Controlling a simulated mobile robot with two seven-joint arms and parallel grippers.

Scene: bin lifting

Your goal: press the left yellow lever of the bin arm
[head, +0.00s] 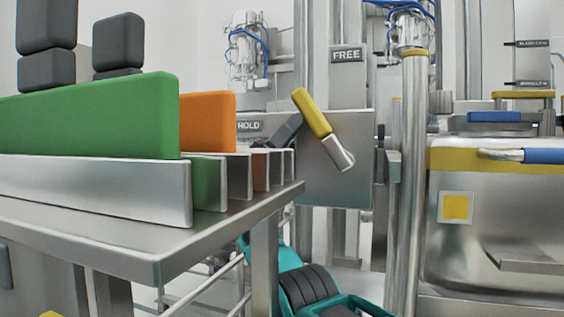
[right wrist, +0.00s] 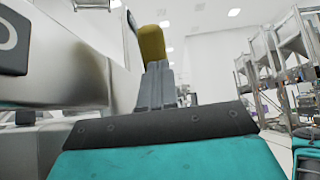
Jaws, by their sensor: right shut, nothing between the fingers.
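The yellow lever (head: 311,112) of the bin arm sits in front of a steel plate (head: 345,180), tilted up and left from its metal end. The FREE label (head: 346,55) is above it and the HOLD label (head: 249,126) to its left. My right gripper (head: 290,124) shows as dark grey fingers close beside the lever's left side. In the right wrist view the shut, empty fingers (right wrist: 156,75) point at the yellow lever (right wrist: 151,42); their tips overlap its lower end, and I cannot tell whether they touch. My left gripper is out of view.
A steel table (head: 130,240) with a green panel (head: 90,118) and an orange panel (head: 208,122) fills the left and hides part of my right arm. A steel post (head: 408,190) stands right of the lever. A steel bin (head: 480,240) with a yellow rim is at the right.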

